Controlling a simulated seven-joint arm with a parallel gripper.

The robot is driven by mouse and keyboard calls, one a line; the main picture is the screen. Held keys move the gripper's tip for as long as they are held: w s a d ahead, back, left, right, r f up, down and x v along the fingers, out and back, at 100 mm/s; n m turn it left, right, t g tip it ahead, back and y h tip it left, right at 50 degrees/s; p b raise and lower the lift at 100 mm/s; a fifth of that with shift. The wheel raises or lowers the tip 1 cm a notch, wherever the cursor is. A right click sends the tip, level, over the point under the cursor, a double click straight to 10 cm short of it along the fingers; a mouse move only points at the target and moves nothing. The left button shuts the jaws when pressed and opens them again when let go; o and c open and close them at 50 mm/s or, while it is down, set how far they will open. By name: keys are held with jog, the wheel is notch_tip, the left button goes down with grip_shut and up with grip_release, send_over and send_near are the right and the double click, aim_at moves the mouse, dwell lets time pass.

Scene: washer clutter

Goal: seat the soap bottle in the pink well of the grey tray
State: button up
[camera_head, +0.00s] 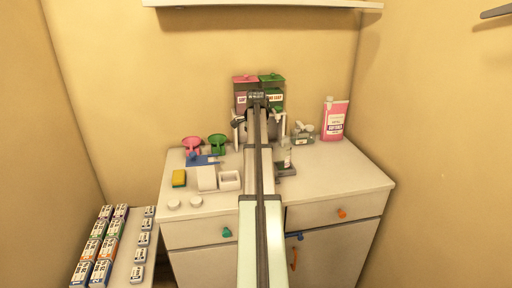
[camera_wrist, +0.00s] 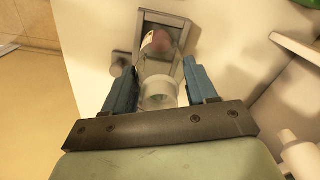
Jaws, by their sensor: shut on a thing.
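The soap bottle (camera_wrist: 158,88) is clear, with a pale label near its far end. In the wrist view it is between the two blue fingers of my gripper (camera_wrist: 158,72), which is shut on it. The grey tray (camera_wrist: 165,17) lies just beyond the bottle, and a dark reddish round patch, possibly the pink well, shows at the bottle's far end. In the head view the bottle (camera_head: 287,152) looks roughly upright over the grey tray (camera_head: 287,171), right of my arm. Whether its base touches the well I cannot tell. My gripper's fingers are not clear in the head view.
A second clear bottle (camera_head: 303,134) and a pink carton (camera_head: 335,118) stand behind to the right. Pink and green dispensers (camera_head: 245,90) stand at the back. A yellow sponge (camera_head: 179,178) and white containers (camera_head: 230,181) are left of my arm. The counter's right side (camera_head: 345,178) is clear.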

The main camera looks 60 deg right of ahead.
jog(key=o, duration=1.3)
notch_tip(320, 180, up, 12)
jog(key=shift+r, duration=0.1)
